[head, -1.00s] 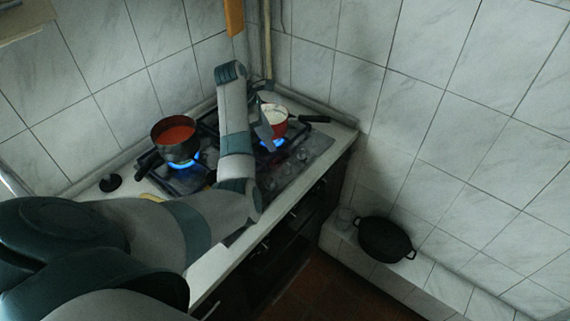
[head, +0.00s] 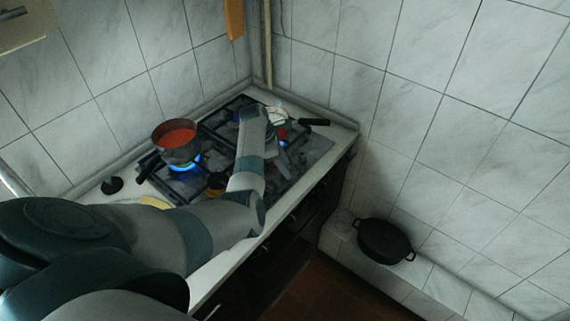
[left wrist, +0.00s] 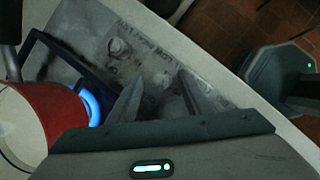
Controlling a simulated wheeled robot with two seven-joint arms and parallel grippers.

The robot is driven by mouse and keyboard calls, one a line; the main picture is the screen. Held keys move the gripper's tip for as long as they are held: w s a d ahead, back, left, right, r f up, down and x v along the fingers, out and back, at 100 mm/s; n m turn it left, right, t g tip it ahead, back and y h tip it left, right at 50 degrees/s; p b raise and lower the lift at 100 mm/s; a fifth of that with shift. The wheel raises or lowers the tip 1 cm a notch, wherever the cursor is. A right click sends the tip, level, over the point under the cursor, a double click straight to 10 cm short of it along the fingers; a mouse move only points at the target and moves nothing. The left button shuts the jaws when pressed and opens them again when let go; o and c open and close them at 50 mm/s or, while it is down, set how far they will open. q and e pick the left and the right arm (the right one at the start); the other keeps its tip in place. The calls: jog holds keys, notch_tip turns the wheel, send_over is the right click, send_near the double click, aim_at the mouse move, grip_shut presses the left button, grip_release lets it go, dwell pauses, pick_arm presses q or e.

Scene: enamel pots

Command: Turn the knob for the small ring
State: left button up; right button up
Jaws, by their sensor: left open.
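The stove's steel control panel (left wrist: 150,50) shows in the left wrist view with worn lettering. One pale round knob (left wrist: 119,47) sits beyond my fingers. Another knob (left wrist: 161,79) lies in line with the gap between the fingertips; I cannot tell whether they touch it. Which knob serves the small ring is not legible. My left gripper (left wrist: 162,76) is open and points down at the panel. In the head view my left forearm hides most of the gripper and the knobs. My right gripper is out of view.
A red pot (left wrist: 28,118) stands close beside my left gripper, with a blue flame (left wrist: 90,104) at its edge.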

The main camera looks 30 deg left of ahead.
pick_arm(q)
jog(key=shift+f, duration=0.15)
jog(key=c, duration=1.1)
jog(key=shift+o, duration=0.2)
